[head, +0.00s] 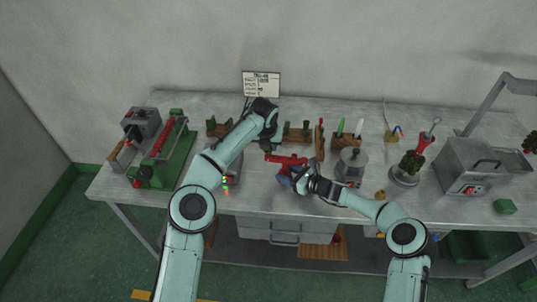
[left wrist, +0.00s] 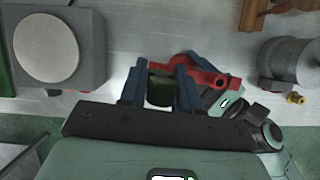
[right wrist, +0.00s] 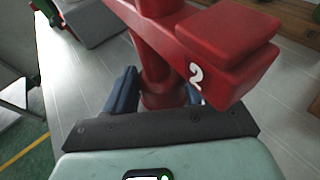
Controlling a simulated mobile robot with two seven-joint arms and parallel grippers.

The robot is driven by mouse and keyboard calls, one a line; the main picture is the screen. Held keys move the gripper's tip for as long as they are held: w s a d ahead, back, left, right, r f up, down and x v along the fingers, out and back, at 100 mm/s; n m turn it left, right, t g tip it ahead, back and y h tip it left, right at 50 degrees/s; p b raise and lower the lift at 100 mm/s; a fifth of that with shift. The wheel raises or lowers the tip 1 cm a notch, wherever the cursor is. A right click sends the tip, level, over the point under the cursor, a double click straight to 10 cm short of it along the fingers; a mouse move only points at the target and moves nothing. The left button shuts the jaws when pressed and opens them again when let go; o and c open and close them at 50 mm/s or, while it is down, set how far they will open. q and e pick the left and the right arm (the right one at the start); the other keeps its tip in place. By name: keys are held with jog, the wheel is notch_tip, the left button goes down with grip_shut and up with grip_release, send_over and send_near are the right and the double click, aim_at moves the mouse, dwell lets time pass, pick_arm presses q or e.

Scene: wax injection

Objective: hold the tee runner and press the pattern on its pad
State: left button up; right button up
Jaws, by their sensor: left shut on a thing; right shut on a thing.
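The red tee runner (head: 287,160) is at the middle of the bench in the head view. In the right wrist view its stem (right wrist: 160,88) stands between the blue fingers of my right gripper (right wrist: 157,92), which is shut on it. A block-shaped end with a white "2" (right wrist: 236,45) faces that camera. My left gripper (left wrist: 159,90) is shut on a dark green pattern (left wrist: 160,92), seen in the left wrist view just left of the red runner (left wrist: 205,75). I cannot tell whether pattern and runner touch. The pattern is hidden in the head view.
A grey unit with a round plate (left wrist: 47,46) lies left of my grippers. A grey pot (head: 351,165) stands to the right. Wooden racks (head: 297,134) line the back. A green machine (head: 166,152) is far left, and a metal box (head: 470,165) is at the right.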

pick_arm(q)
jog(key=shift+f, duration=0.6)
pick_arm(e)
jog(key=shift+f, duration=0.15)
dwell(1.7)
pick_arm(q)
jog(key=o, duration=1.7)
jog(key=shift+c, duration=0.2)
jog(key=shift+r, duration=0.1)
jog(key=shift+r, duration=3.5)
pick_arm(e)
jog(key=o, duration=0.9)
